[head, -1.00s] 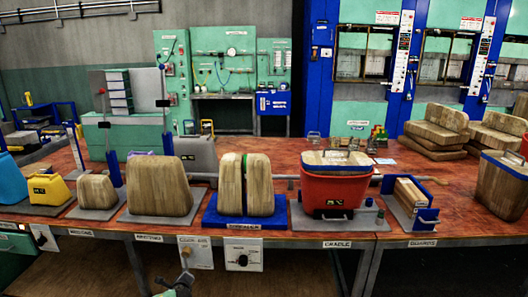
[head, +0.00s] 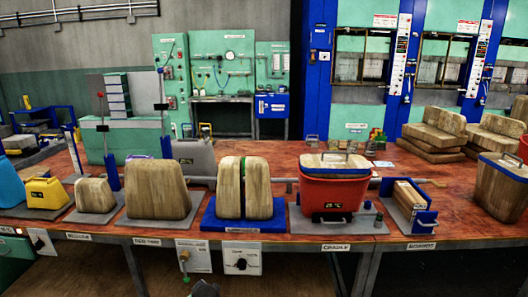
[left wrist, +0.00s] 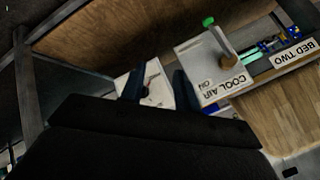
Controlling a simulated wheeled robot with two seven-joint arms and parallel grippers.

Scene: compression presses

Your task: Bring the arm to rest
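My left gripper shows at the bottom edge of the head view as a dark piece (head: 204,289), below the table's front edge. In the left wrist view its two dark fingers (left wrist: 159,86) stand apart with nothing between them, so it is open and empty. The white "COOL AIR" panel (left wrist: 201,68) is just beyond the fingers, with a brass valve (left wrist: 228,61) and a green-tipped lever (left wrist: 208,22). In the head view this panel (head: 201,256) hangs under the table, its lever pointing down. My right gripper is not in view.
A white panel with a black knob (head: 241,263) hangs beside it. On the red-brown table (head: 284,160) stand wooden blocks (head: 157,188), a split block on a blue base (head: 232,225), a red bin (head: 334,190) and a yellow container (head: 45,193). Floor in front is open.

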